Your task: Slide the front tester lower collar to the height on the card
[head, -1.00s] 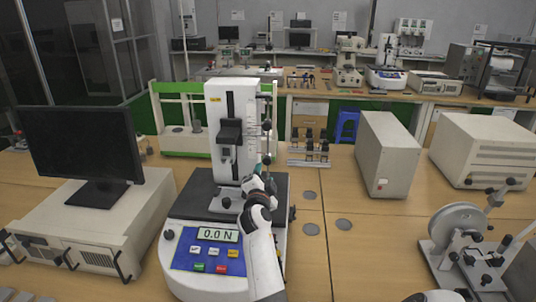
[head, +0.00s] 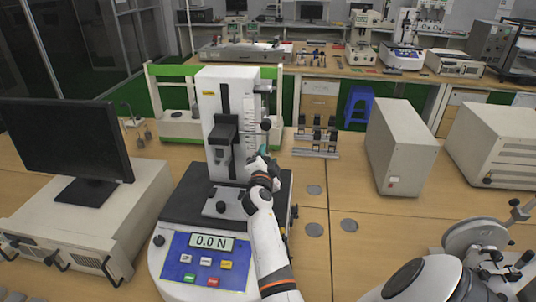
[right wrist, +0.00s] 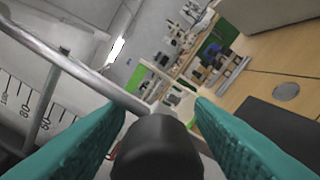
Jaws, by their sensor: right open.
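The front tester (head: 209,100) is a white column on a black and blue base with a 0.0 N display. A thin rod with a scale stands on the column's right side. A dark upper collar (head: 266,125) sits on the rod. My right gripper (head: 264,157) is at the rod below it, its teal fingers open. In the right wrist view, the black lower collar (right wrist: 158,150) lies between the open fingers (right wrist: 160,107); whether they touch it is unclear. The scale (right wrist: 22,110) shows at left. I make out no card. My left gripper is out of view.
A monitor (head: 62,145) on a beige box stands at left. A rack of small dark parts (head: 316,137) is behind the tester, with a beige box (head: 400,145) right of it. My own arm link fills the lower right. The desk between is mostly clear.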

